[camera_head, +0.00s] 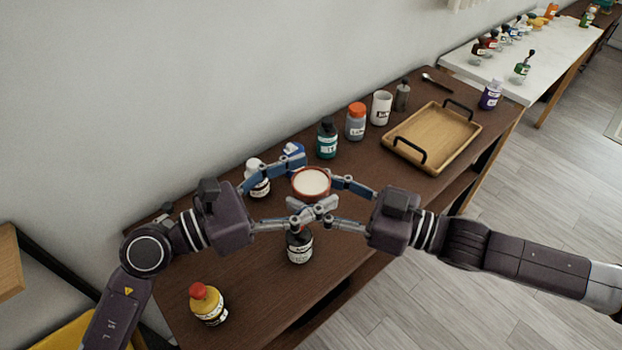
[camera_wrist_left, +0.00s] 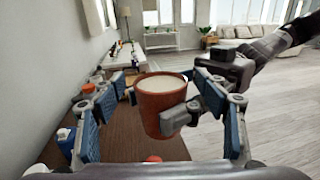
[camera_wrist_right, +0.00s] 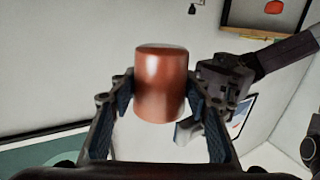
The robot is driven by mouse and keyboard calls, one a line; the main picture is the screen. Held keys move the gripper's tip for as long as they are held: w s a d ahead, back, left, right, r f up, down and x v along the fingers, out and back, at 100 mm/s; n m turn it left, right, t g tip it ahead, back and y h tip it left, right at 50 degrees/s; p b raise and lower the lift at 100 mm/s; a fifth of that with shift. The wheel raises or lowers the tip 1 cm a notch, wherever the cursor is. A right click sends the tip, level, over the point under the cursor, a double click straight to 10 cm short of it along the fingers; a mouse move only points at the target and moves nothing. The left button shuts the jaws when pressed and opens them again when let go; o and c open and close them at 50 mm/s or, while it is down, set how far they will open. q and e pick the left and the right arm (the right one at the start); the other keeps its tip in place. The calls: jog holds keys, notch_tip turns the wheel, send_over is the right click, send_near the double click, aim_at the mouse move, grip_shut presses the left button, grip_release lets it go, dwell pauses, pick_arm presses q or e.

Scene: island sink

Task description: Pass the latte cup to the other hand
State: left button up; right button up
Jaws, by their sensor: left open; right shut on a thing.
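The latte cup (camera_head: 311,184) is reddish-brown with a pale, milky top. It is held upright above the dark wooden table, between my two grippers. My right gripper (camera_head: 326,200) is shut on the cup, and the right wrist view shows the cup (camera_wrist_right: 162,82) between its fingers. My left gripper (camera_head: 285,195) is open, with its fingers reaching towards the cup from the left. In the left wrist view the cup (camera_wrist_left: 162,100) stands between the spread left fingers, with a right finger against its side.
The dark table (camera_head: 262,285) bears several bottles, including a dark bottle (camera_head: 299,247) below the grippers and a yellow, red-capped bottle (camera_head: 208,305) at front left. A wooden tray (camera_head: 432,137) with black handles lies at right. A wall runs behind.

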pick_arm(q)
jog(key=shift+w+d, duration=0.15)
jog(key=shift+d, duration=0.2)
jog(key=c, duration=1.3)
jog(key=shift+c, duration=0.8)
pick_arm(e)
jog(key=o, duration=1.4)
jog(key=shift+d, duration=0.1)
